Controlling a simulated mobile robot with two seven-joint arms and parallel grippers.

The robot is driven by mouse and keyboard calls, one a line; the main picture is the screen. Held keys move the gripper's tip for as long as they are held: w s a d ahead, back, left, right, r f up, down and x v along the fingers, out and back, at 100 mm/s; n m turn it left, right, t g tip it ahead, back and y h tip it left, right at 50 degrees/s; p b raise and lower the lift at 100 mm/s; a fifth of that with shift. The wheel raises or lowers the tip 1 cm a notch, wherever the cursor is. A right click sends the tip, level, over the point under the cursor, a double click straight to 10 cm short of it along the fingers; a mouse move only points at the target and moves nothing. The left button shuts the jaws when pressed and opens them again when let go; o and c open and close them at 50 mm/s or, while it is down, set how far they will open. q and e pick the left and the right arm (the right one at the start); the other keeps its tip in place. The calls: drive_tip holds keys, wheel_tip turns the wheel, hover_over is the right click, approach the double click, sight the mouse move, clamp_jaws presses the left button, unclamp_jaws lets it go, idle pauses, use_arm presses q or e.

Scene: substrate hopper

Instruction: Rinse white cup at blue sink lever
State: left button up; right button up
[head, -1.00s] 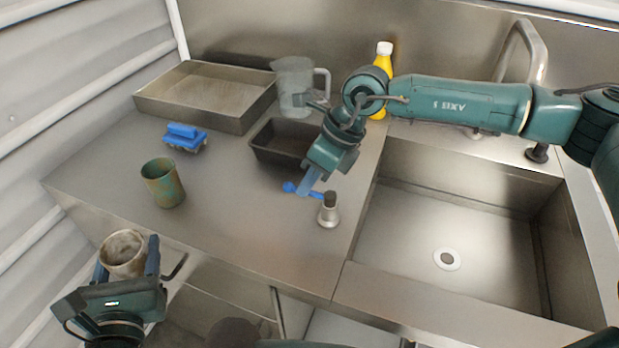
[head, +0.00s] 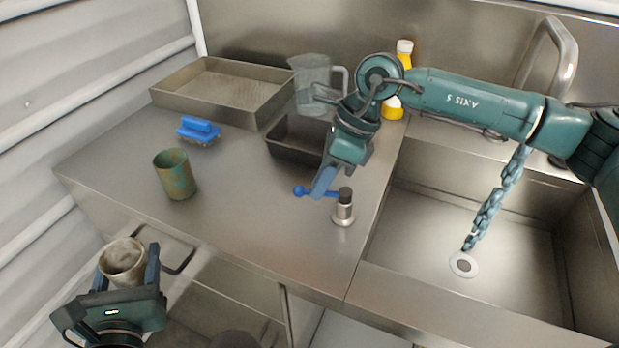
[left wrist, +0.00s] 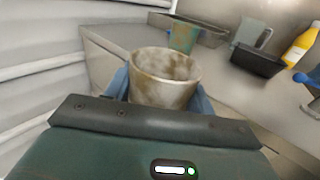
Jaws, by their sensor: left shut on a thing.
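My left gripper (head: 122,283) is shut on the white cup (head: 122,254), which is stained brown inside and out. The cup is upright, mouth up, off the left front edge of the counter; it also shows in the left wrist view (left wrist: 163,92). The blue lever (head: 301,191) sticks out left from a metal post (head: 343,208) on the counter, left of the sink (head: 420,230). My right gripper (head: 323,182) points down at the lever, its fingertips at or touching it; their gap is hidden.
On the counter stand a greenish-brown cup (head: 176,174), a blue brush (head: 198,130), a metal tray (head: 166,98), a dark pan (head: 290,160), a clear jug (head: 312,75) and a yellow bottle (head: 392,112). My right arm spans above the sink's back. The front counter is clear.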

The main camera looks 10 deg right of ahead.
drive_tip(key=o, duration=0.3)
drive_tip(key=b+v, duration=0.1)
drive_tip(key=v, duration=1.1)
